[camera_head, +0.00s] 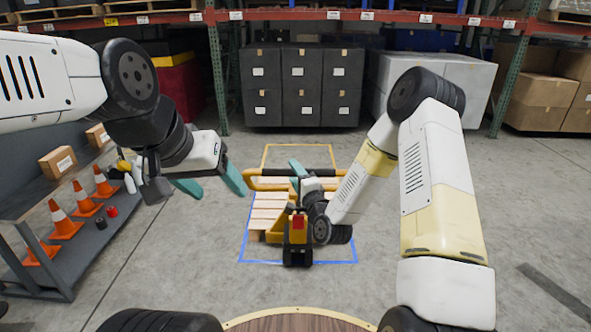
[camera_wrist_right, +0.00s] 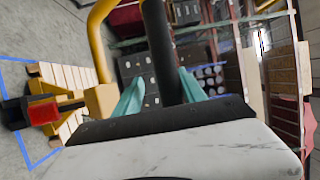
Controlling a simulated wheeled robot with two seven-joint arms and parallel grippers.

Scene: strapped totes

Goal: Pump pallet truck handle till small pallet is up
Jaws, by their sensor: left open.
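The yellow pallet truck (camera_head: 297,228) stands in the middle of the floor, its handle a yellow loop with a black grip bar (camera_head: 318,173). The bar also shows in the right wrist view (camera_wrist_right: 160,45). The small wooden pallet (camera_head: 268,207) is around its forks; its height off the floor cannot be judged. My right gripper (camera_head: 297,177) is at the handle; in the right wrist view its teal fingers (camera_wrist_right: 160,92) lie on both sides of the black bar and appear shut on it. My left gripper (camera_head: 212,186) is open and empty, left of the handle.
A blue floor outline (camera_head: 300,262) surrounds the truck, with a yellow outline (camera_head: 298,146) behind. A shelf with orange cones (camera_head: 65,220) and boxes stands left. Black totes (camera_head: 302,85) and a rack line the back. Floor right of my right arm is mostly clear.

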